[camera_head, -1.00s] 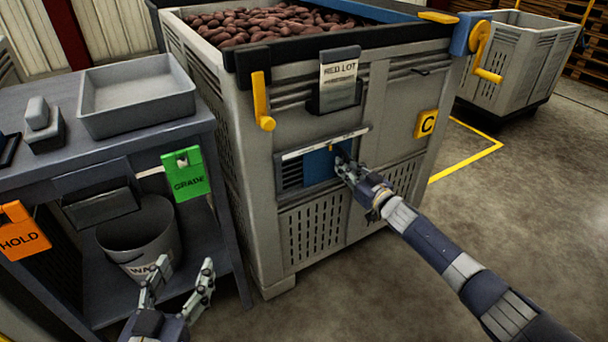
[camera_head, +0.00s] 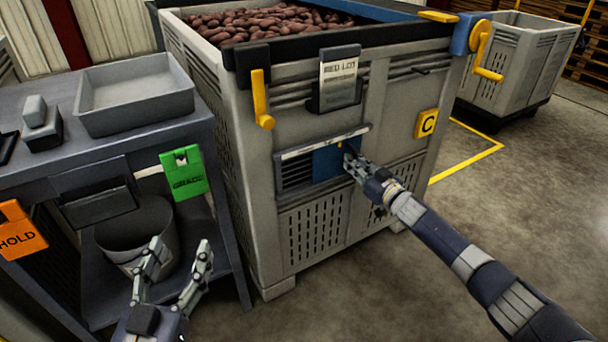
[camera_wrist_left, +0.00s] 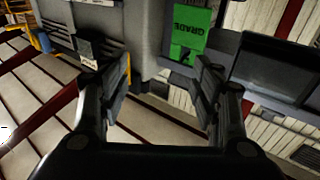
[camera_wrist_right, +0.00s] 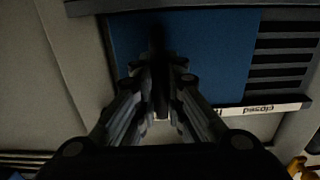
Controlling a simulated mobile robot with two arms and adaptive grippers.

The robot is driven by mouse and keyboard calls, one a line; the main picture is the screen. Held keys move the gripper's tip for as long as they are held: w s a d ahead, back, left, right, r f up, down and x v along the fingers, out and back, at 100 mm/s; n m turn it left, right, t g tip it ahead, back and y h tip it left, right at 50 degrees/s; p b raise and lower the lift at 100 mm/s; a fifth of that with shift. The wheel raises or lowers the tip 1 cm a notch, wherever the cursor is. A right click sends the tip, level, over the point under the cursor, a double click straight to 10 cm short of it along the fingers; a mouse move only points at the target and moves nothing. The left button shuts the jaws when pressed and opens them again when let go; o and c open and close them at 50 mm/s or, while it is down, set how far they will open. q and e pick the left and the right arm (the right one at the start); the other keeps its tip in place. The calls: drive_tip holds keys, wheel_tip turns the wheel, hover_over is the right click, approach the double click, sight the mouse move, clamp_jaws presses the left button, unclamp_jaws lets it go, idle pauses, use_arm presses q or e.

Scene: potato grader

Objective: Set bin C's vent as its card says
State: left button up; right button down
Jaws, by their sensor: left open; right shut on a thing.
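Bin C (camera_head: 290,122) is a grey crate of red potatoes with a yellow C label (camera_head: 427,123). Its card (camera_head: 338,78) is headed "RED LOT"; the smaller print is unreadable. The vent has dark slots (camera_head: 296,172) uncovered at left and a blue slide plate (camera_head: 326,162) at right. A pale scale strip (camera_head: 300,148) runs above it; "closed" reads upside down in the right wrist view (camera_wrist_right: 260,108). My left gripper (camera_head: 175,255) is open and empty.
A grey bench (camera_head: 30,180) stands left, with a tray (camera_head: 135,105), a green GRADE tag (camera_head: 185,173) and an orange HOLD tag (camera_head: 18,232). A bucket (camera_head: 130,245) sits on its lower shelf. A yellow crank (camera_head: 485,55) is at the bin's right corner.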

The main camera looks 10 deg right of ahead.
use_arm(q)
wheel_tip(320, 180, up, 6)
drive_tip(key=s+t+h+b, duration=0.1)
drive_tip(key=t, duration=0.2)
drive_tip(key=shift+s+d+t, duration=0.15)
drive_tip(key=shift+d+t, duration=0.1)
drive_tip(key=shift+t, duration=0.05)
use_arm(e)
drive_tip(key=shift+w+d, duration=0.3)
drive_tip(key=shift+d, duration=0.45)
drive_tip(key=shift+w+d, duration=0.25)
drive_tip(key=shift+d, duration=0.5)
drive_tip(key=c, duration=1)
unclamp_jaws()
